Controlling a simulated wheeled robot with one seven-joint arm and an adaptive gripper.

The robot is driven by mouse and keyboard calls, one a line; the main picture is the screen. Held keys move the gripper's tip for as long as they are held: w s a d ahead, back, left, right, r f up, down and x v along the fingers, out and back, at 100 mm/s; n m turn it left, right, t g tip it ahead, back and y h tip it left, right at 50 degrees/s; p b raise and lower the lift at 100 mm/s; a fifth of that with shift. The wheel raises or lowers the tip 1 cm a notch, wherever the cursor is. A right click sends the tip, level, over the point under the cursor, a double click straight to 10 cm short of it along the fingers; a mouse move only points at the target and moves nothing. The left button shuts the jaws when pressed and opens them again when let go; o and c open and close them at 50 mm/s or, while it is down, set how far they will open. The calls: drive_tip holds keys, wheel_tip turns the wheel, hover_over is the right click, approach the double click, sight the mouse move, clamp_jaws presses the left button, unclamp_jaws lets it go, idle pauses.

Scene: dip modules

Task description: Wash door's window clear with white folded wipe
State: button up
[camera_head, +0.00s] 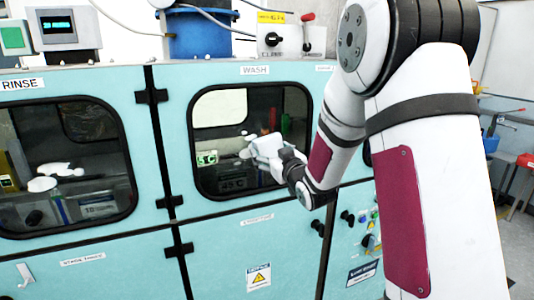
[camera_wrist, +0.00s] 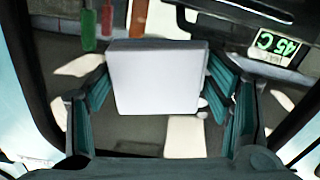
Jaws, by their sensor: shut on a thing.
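The white folded wipe (camera_wrist: 155,82) is a pale square block held between the two fingers of my gripper (camera_wrist: 157,85) in the wrist view. In the head view my gripper (camera_head: 272,150) is in front of the window (camera_head: 225,160) of the door labelled WASH. The window is dark glass in a black rounded frame, with pale patches on it; I cannot tell residue from reflections. The wipe faces the glass, but I cannot tell whether it touches.
The RINSE door (camera_head: 65,170) with a similar window is to the left. A blue bucket (camera_head: 200,32), a display box (camera_head: 62,28) and a yellow-white switch box (camera_head: 277,33) stand on top. Black hinges (camera_head: 152,97) stick out between the doors. Knobs (camera_head: 347,216) are at lower right.

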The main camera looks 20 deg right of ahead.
drive_tip(key=shift+d, duration=0.15)
drive_tip(key=shift+d, duration=1.6)
